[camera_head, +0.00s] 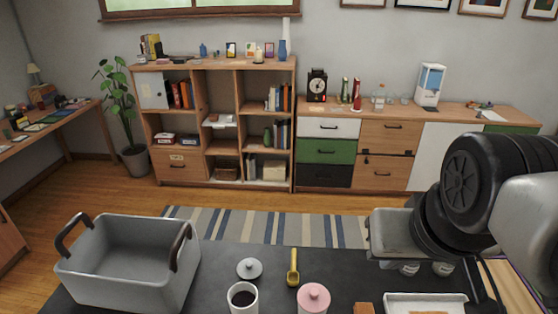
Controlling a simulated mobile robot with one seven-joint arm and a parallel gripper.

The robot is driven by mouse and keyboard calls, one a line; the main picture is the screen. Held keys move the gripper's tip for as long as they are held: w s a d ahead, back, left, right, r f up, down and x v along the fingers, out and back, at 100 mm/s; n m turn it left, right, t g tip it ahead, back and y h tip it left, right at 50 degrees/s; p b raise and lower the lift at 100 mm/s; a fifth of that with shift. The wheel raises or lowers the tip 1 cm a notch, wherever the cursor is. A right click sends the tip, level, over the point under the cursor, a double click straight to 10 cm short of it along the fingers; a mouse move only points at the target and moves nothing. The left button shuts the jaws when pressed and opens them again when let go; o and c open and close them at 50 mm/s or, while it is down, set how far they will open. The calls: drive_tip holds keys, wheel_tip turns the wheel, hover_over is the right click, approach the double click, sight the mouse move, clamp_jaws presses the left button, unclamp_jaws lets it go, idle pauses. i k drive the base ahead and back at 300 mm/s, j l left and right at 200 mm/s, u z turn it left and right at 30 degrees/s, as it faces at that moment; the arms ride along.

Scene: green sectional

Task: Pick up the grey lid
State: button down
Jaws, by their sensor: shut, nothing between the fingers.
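The grey lid (249,269) is a small round disc with a knob on top. It lies flat on the dark table, behind a white cup of dark liquid (242,299) and left of a yellow scoop (293,268). Nothing covers it. My arm comes in from the right edge, with black rounded joints well to the right of the lid and above the table.
A grey bin (122,284) with dark handles stands left of the lid. A pink-lidded jar (313,297) is at front centre. A white tray (455,300) lies at front right. Dark table (212,268) shows bare beside the lid.

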sight(249, 269)
drive_tip(key=j, duration=2.1)
